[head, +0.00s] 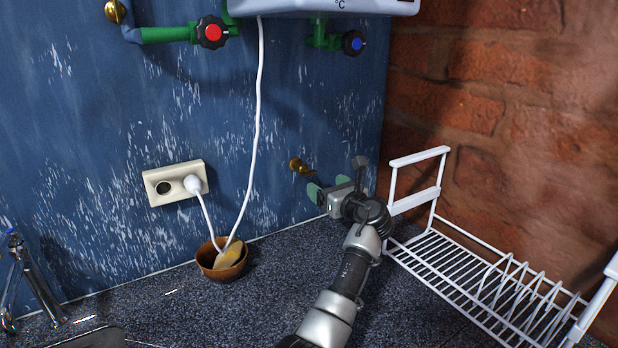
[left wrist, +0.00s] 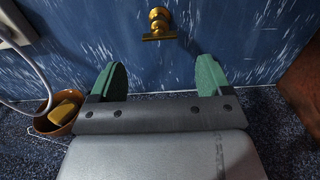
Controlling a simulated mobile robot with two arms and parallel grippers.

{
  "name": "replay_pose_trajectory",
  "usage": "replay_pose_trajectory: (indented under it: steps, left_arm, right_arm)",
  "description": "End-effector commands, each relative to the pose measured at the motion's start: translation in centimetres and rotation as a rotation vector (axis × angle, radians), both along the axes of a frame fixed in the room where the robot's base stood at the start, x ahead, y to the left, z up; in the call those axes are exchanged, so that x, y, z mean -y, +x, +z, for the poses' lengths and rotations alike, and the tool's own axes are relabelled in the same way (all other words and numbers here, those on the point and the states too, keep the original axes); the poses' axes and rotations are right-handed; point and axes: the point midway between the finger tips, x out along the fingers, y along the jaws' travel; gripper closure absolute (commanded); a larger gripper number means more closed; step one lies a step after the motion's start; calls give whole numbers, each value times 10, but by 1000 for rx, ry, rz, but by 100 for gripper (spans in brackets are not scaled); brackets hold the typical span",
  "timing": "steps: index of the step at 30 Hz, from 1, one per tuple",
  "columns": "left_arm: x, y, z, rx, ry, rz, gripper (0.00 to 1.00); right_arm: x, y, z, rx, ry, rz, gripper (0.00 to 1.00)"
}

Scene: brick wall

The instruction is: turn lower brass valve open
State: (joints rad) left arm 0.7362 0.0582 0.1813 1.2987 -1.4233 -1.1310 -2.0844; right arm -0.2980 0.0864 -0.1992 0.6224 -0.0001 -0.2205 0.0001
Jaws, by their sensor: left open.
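The lower brass valve (head: 299,166) sticks out of the blue wall, low above the counter. In the left wrist view the brass valve (left wrist: 160,24) shows a round flange and a flat handle lying roughly level. My left gripper (head: 320,188) is just in front of the valve, to its lower right in the head view. Its green fingers (left wrist: 157,78) are apart with nothing between them. The valve lies beyond the fingertips, near the middle of the gap, and appears apart from them. My right gripper is not in view.
A white dish rack (head: 455,270) stands close to the right of my left arm. A brown bowl (head: 222,262) with a sponge (head: 230,255) sits to the left. A socket (head: 165,186) with a white cable is on the wall. Red (head: 212,32) and blue (head: 353,42) valves are above.

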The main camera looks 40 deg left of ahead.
Motion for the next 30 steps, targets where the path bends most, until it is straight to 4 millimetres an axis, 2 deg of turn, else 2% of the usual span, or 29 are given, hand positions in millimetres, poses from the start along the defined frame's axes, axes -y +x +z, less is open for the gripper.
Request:
replay_pose_trajectory:
  steps: [6, 12, 18, 26, 30]
  left_arm:
    - [-43, 11, 2, -2, 1, 4, 21]
    - [-72, 20, 2, -1, 0, 3, 21]
    - [-85, 24, 1, 0, 0, 1, 21]
    - [-86, 24, 1, 0, 0, 1, 21]
    - [-86, 24, 0, 0, 0, 1, 41]
  right_arm:
    - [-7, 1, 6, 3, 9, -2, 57]
    - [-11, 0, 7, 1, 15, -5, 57]
    - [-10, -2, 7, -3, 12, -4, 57]
    - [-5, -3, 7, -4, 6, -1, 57]
    - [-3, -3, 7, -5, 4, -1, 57]
